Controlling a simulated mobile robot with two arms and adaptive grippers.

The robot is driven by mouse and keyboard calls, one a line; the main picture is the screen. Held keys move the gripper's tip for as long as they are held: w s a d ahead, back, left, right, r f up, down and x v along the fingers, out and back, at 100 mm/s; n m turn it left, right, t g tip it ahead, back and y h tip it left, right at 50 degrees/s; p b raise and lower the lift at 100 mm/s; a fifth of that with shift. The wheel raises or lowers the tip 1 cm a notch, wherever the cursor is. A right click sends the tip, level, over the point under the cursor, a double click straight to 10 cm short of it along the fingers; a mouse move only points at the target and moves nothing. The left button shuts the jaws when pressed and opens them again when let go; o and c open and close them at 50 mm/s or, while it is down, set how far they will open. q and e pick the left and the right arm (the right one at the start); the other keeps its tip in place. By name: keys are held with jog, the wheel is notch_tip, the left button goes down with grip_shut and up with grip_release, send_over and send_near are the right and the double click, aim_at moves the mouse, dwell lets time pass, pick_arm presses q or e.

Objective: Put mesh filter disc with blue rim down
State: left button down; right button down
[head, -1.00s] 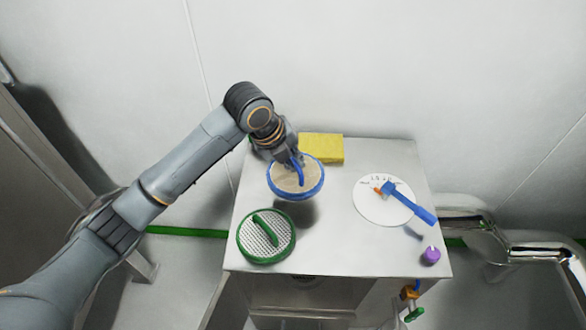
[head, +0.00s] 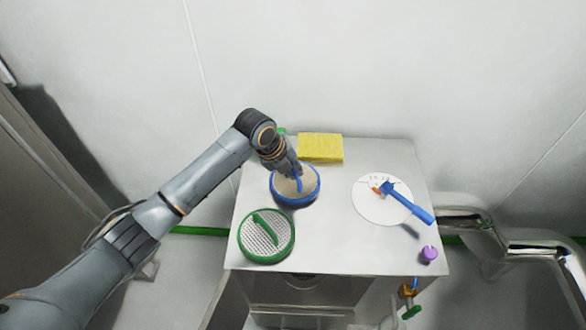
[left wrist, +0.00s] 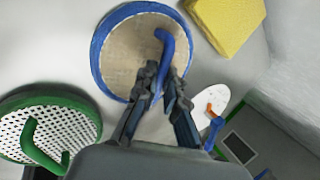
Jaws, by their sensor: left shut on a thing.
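The mesh filter disc with blue rim (head: 283,193) is at the middle left of the steel table top, with a tan mesh face and a blue bar handle. It also shows in the left wrist view (left wrist: 115,55). My left gripper (head: 296,176) is above it, shut on the blue handle; its fingers (left wrist: 160,88) reach the handle in the left wrist view. The disc looks close to level, very near or on the table; I cannot tell whether it touches. My right gripper is not in view.
A green-rimmed perforated disc (head: 283,246) lies just in front. A yellow sponge (head: 320,147) is behind. A white round plate (head: 368,208) with a blue-handled tool (head: 411,204) lies to the right. A purple knob (head: 429,254) is near the front right edge. The table's center is clear.

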pick_arm(q)
jog(key=c, duration=1.4)
grip_release()
jog(key=shift+f, duration=0.1)
jog(key=shift+c, duration=0.2)
jog(key=shift+r, duration=0.2)
jog(key=v, duration=1.2)
jog(key=shift+b, duration=0.35)
jog(key=shift+f, duration=0.1)
